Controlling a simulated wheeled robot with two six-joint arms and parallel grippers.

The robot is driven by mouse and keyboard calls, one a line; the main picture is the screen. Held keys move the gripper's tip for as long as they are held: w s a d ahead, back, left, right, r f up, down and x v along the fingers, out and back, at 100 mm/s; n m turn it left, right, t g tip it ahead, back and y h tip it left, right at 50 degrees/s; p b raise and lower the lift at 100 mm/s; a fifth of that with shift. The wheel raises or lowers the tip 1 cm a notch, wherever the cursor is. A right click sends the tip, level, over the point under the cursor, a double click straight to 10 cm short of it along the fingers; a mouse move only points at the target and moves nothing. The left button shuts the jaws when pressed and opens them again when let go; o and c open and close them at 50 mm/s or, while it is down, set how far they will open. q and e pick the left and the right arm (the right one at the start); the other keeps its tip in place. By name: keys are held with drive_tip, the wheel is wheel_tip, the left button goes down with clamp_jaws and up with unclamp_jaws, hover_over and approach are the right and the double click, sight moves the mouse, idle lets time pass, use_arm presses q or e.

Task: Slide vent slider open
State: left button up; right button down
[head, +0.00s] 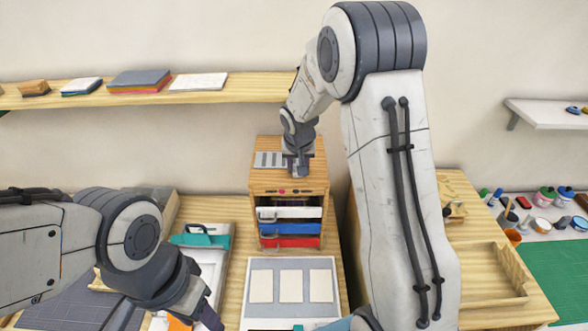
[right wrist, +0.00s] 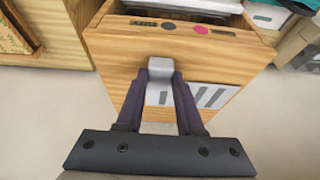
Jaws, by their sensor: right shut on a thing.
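The vent slider's light grey knob (right wrist: 160,66) stands on top of the wooden drawer cabinet (head: 262,182). In the right wrist view my right gripper (right wrist: 164,78) is shut on this knob, one dark finger on each side. A pale vent plate with several dark grey slots (right wrist: 208,96) lies flat beside the fingers; it also shows in the head view (head: 268,159), left of my right gripper (head: 300,170). The fingers hide part of the plate. My left gripper (head: 202,310) hangs low at the bottom left, away from the cabinet; its finger opening is unclear.
The cabinet front has white, blue and red drawers (head: 290,242). A board with three pale cards (head: 291,283) lies before it. A teal-handled thing (head: 200,238) lies to the left. A wooden tray (head: 490,288) stands to the right. A shelf (head: 230,90) runs behind.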

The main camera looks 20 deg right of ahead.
drive_tip(key=c, duration=0.5)
unclamp_jaws()
drive_tip(key=shift+a, duration=0.1)
drive_tip(key=shift+b+v, duration=1.3)
drive_tip(key=shift+v, duration=4)
drive_tip(key=shift+w, duration=0.15)
drive_tip(key=s+a+f+n+g+y+b, duration=0.1)
drive_tip(key=s+a+f+n, duration=0.15)
drive_tip(key=s+a, duration=0.55)
drive_tip(key=s+a+f+n+g, duration=0.1)
drive_tip(key=s+a+n, duration=0.2)
drive_tip(key=s, duration=0.5)
drive_tip(key=s+a+f+n+g+y+b, duration=0.1)
drive_tip(key=s+a+f+n, duration=0.1)
drive_tip(key=s, duration=0.5)
drive_tip(key=s+a+f+n+g+b, duration=0.1)
drive_tip(key=s+a+n, duration=0.3)
drive_tip(key=s, duration=0.4)
drive_tip(key=shift+s+a+f+y, duration=0.3)
drive_tip(key=shift+a+f, duration=0.25)
drive_tip(key=shift+a, duration=0.1)
